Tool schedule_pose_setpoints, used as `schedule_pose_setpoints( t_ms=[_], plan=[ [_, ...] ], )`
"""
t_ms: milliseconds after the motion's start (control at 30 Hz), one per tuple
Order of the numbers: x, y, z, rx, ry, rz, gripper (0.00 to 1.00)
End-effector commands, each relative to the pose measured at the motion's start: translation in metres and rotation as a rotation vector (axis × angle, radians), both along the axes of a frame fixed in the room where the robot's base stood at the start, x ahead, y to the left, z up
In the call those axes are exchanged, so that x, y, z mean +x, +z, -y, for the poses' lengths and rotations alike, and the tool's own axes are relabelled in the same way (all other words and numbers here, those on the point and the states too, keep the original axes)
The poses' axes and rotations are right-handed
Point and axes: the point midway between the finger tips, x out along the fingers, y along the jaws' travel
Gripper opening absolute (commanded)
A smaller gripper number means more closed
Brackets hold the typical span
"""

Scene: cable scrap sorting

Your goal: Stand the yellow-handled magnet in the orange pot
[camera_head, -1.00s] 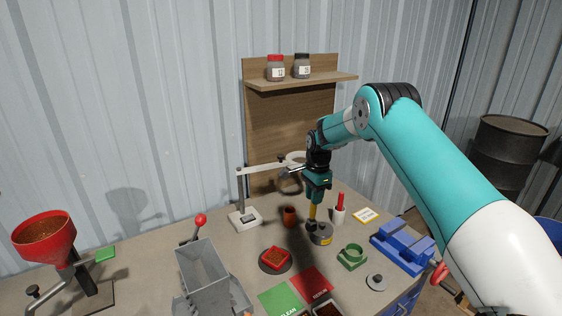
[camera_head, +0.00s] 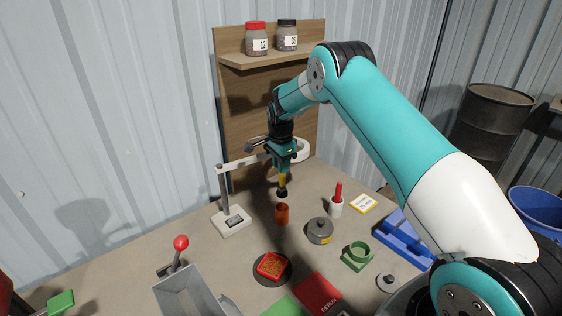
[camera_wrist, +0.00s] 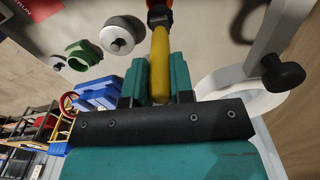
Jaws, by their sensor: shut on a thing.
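My gripper (camera_head: 284,166) is shut on the yellow-handled magnet (camera_head: 283,184), which hangs upright with its dark end down. The magnet's yellow handle (camera_wrist: 160,62) shows between the teal fingers in the wrist view. The orange pot (camera_head: 281,214) stands on the bench just below the magnet, in line with it in the head view. A small gap shows between the magnet's dark end and the pot's rim. In the wrist view an orange edge (camera_wrist: 158,3) shows beyond the magnet's dark end at the top.
A red tray (camera_head: 271,265) sits in front.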

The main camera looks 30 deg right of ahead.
Motion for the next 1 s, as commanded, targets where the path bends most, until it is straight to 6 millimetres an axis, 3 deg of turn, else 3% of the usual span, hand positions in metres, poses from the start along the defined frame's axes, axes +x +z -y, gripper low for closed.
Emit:
schedule_pose_setpoints(
  t_ms=[1000],
  plan=[
    [-0.001, -0.089, 0.003, 0.000, -0.004, 0.000, 0.00]
  ],
)
